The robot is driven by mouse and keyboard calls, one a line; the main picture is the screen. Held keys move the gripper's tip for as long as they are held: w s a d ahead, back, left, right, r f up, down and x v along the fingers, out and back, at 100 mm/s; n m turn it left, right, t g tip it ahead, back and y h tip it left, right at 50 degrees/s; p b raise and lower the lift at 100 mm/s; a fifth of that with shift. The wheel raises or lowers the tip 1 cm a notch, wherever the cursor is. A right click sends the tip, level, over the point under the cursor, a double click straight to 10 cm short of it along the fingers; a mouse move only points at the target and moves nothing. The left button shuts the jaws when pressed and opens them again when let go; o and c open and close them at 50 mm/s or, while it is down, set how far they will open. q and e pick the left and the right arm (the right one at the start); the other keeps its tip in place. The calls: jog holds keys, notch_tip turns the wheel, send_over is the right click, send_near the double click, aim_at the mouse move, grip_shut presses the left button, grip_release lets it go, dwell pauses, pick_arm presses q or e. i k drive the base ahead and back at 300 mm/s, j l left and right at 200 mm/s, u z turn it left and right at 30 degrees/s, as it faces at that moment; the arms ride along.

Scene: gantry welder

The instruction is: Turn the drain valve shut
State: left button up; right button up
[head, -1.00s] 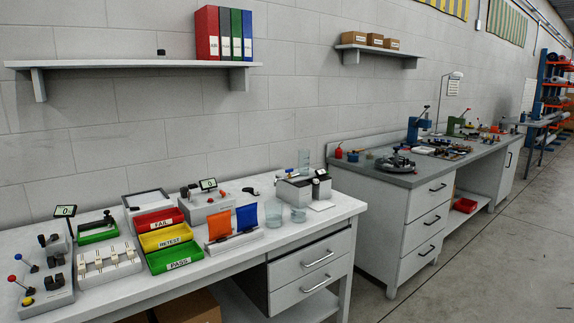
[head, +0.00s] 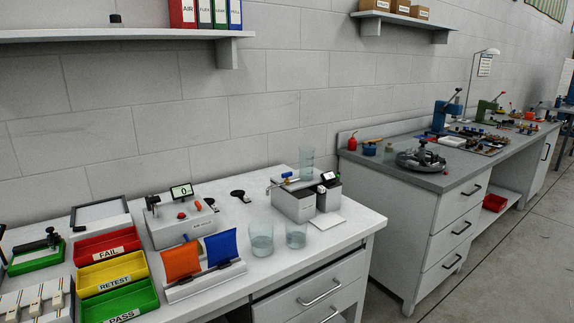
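A grey box-shaped unit (head: 293,203) stands near the back right of the white bench. A small blue lever handle (head: 287,175) sits on its top at the left, next to a small pipe or spout that sticks out to the left. This looks like the drain valve; whether it is open or shut is too small to tell. A clear graduated cylinder (head: 307,163) stands upright on top, behind and right of the lever. Neither of my grippers is in view.
Two clear beakers, the larger one (head: 261,237) and the smaller one (head: 296,233), stand in front of the unit. A small dark-topped device (head: 329,192) stands at its right. Orange and blue pouches (head: 222,246) stand in a rack to the left. A grey workbench (head: 424,180) is beyond a gap.

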aim_at(286, 175)
jog(key=i+l, duration=0.2)
jog(key=i, duration=0.25)
jog(key=i+l+u, duration=0.1)
jog(key=i, duration=0.3)
